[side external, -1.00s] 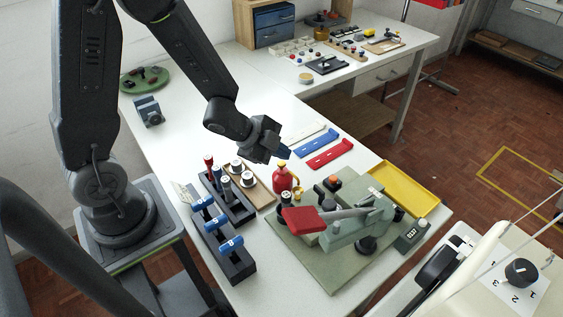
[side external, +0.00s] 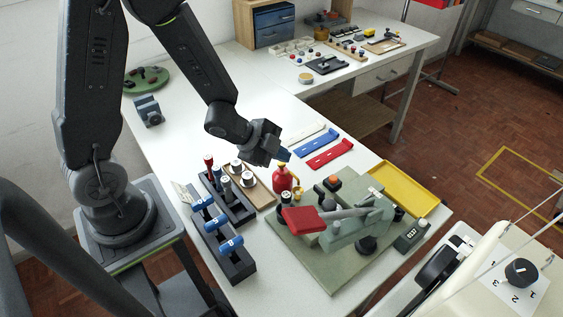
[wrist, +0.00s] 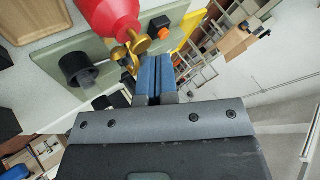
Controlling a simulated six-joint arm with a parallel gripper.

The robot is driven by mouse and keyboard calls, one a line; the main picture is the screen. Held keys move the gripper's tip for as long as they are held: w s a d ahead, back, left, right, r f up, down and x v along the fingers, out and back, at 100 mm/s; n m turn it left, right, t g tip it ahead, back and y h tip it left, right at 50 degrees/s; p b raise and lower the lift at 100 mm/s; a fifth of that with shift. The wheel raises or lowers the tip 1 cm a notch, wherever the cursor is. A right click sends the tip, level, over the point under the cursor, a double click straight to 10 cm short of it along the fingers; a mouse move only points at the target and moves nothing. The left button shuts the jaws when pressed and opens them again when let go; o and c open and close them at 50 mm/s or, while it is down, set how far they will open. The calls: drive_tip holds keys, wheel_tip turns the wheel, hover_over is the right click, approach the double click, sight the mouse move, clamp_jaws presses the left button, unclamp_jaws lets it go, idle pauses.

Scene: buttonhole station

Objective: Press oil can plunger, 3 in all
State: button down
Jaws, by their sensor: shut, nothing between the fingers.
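The red oil can (side external: 282,179) stands on the white table at the left edge of the green base plate. Its brass parts show beside my fingers in the wrist view, where the red body (wrist: 112,14) is cut off by the top edge. My gripper (side external: 286,155) is shut and empty, its blue fingertips at the top of the can in the side view. In the wrist view the shut blue fingers (wrist: 154,72) are just right of the brass part (wrist: 138,45). The plunger cannot be made out clearly, and I cannot tell whether the fingertips touch it.
A green press with a red-padded lever (side external: 302,219) stands on the base plate (side external: 325,276). A yellow tray (side external: 404,190) lies behind it. Racks with blue-handled tools (side external: 231,246) stand left of the can. Red and blue strips (side external: 322,153) lie behind.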

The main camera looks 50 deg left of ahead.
sight(281, 165)
drive_tip(key=shift+f, duration=0.65)
idle(0.5)
drive_tip(key=shift+r, duration=1.15)
drive_tip(key=shift+r, duration=2.5)
idle(0.6)
